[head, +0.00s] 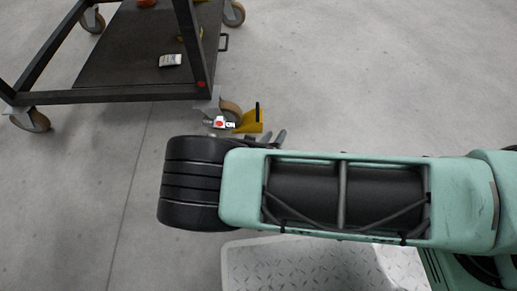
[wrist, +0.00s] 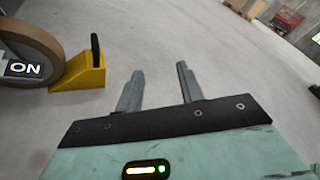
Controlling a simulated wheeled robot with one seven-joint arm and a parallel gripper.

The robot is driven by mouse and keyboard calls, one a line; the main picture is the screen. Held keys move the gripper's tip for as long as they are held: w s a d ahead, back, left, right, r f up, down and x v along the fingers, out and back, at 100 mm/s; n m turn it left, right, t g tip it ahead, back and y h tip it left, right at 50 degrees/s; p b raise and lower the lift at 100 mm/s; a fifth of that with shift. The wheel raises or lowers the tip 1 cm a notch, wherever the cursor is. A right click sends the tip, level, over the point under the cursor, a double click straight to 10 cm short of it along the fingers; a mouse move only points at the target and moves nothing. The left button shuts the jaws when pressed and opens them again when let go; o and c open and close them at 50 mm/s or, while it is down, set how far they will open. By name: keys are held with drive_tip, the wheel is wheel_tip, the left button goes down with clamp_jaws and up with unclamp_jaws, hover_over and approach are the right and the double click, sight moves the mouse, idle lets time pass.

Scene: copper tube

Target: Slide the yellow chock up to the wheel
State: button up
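The yellow chock (head: 250,120) with a black handle stands on the floor at the caster wheel (head: 230,108) of the cart's near right corner. A label reading "ON" (wrist: 20,69) shows by the wheel. My gripper (wrist: 160,72) is open and empty, its fingers apart over bare floor to the right of the chock. In the head view my arm hides most of the gripper; the finger tips (head: 278,136) show just below the chock.
The dark cart (head: 125,50) has a lower deck with a white labelled item (head: 170,60) and an orange item (head: 146,3). Another caster (head: 30,119) is at its left corner. Floor right of the chock is clear. In the wrist view a red object (wrist: 285,24) stands far off.

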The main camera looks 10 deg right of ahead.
drive_tip(key=w+a+f+n+t+y+b, duration=0.1)
drive_tip(key=a+f+n+t+y, duration=0.3)
drive_tip(key=f+n+y, duration=0.3)
drive_tip(key=n+t, duration=0.1)
drive_tip(key=n, duration=0.2)
drive_tip(key=shift+w+a+f, duration=0.2)
drive_tip(key=shift+a+f, duration=0.1)
drive_tip(key=shift+a, duration=0.05)
drive_tip(key=shift+w, duration=0.1)
